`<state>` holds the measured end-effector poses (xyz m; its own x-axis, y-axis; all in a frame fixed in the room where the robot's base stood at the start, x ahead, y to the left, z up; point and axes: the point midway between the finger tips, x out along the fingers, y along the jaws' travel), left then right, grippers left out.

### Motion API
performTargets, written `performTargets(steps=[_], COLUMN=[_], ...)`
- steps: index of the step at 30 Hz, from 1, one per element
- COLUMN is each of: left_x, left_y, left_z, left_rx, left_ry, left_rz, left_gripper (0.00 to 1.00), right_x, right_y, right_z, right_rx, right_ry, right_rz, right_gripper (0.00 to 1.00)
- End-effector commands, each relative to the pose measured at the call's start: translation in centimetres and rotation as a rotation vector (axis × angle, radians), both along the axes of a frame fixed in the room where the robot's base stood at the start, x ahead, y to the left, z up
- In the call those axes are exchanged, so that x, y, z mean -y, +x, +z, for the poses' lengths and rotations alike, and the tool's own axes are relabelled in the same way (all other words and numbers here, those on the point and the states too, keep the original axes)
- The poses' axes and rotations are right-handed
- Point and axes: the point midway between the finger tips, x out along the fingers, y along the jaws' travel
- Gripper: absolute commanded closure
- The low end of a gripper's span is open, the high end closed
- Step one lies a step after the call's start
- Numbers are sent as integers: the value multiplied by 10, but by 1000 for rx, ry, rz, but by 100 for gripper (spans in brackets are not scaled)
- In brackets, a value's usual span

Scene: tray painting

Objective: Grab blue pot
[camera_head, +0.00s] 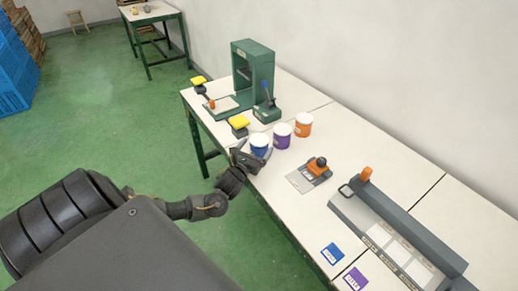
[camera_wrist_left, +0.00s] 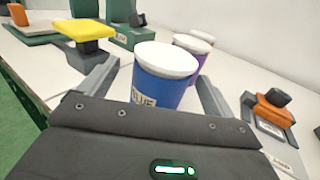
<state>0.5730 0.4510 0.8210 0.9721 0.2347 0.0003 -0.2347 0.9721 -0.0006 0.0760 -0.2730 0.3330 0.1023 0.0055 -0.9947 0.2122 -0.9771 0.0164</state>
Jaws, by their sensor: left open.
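The blue pot (camera_head: 259,146) with a white lid stands upright on the white table, at its front edge in the head view. It also fills the middle of the left wrist view (camera_wrist_left: 163,82), with a label reading BLUE. My left gripper (camera_head: 247,158) is open at the pot. In the left wrist view its two fingers (camera_wrist_left: 157,90) lie to the left and right of the pot, with a gap visible on the left side. My right gripper is not in view.
A purple pot (camera_head: 282,136) and an orange pot (camera_head: 303,124) stand close behind the blue pot. A yellow-topped block (camera_head: 239,122) is to its left, near a green press (camera_head: 253,72). An orange-handled tool (camera_head: 317,167) lies to the right.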

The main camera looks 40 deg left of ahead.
Motion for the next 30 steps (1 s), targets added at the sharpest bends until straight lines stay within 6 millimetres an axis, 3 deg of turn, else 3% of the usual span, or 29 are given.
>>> performTargets(steps=[7, 17, 30], left_x=[-6, -7, -8], left_y=[36, 42, 42], left_z=[3, 2, 2], left_rx=[2, 0, 1], left_ry=[0, 1, 1], left_rz=[0, -2, -2], left_gripper=[10, 10, 68], right_x=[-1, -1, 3], right_y=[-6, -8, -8], right_z=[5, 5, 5], right_rx=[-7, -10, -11], right_ry=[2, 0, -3], right_rz=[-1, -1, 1], right_gripper=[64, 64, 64])
